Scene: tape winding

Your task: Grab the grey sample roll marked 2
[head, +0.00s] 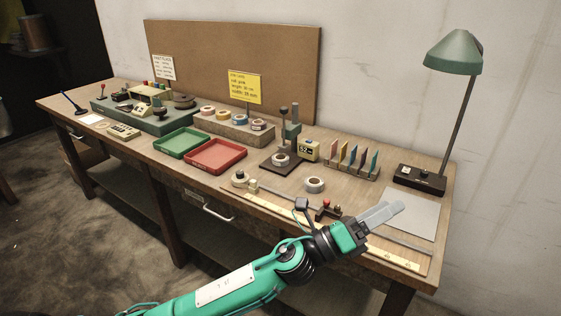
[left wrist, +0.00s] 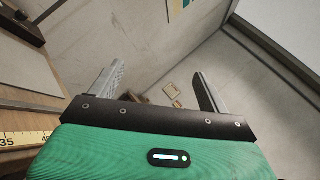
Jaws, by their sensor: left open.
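Several small tape rolls sit in a row on a long block (head: 232,130) at the back of the bench. The rightmost of them is a greyish roll (head: 258,125). A pale grey-white roll (head: 315,185) lies on the bench top, and another pale roll (head: 281,159) sits on the dark stand's base. No number is readable on any roll, so I cannot tell which is marked 2. My left gripper (head: 391,210) is open and empty over the bench's right front, right of the rolls. The left wrist view shows its two spread fingers (left wrist: 158,76). My right gripper is not in view.
A green tray (head: 182,153) and a red tray (head: 245,157) lie left of the stand. A rack of coloured cards (head: 328,170) and a green desk lamp (head: 453,52) stand at the right. A yellow ruler strip (head: 400,262) runs along the front edge.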

